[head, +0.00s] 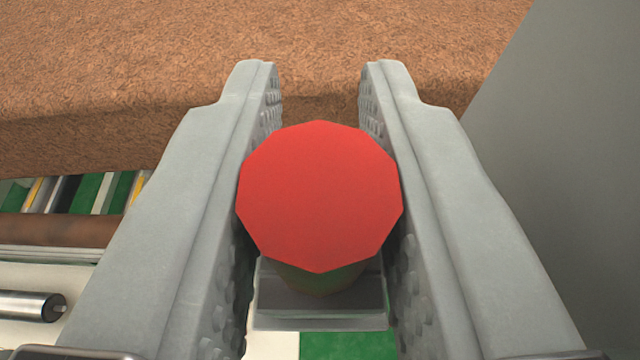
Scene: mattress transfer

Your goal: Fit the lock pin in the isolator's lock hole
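A red, many-sided flat head (320,195), which looks like the top of the lock pin, fills the space between the fingers of my gripper (320,85). Its left and right edges meet the inner sides of both fingers, so the gripper appears shut on it. A dull olive round part (320,278) shows just under the head. The head hides most of what is below it. I cannot make out the isolator or its lock hole.
A grey block (320,322) shows below the head. A brown, rough-textured slab (180,70) spans the back. A grey wall (570,150) stands close on the right. A rusty bar (60,230) and a metal cylinder (30,305) lie at lower left. Green and white surface shows beneath.

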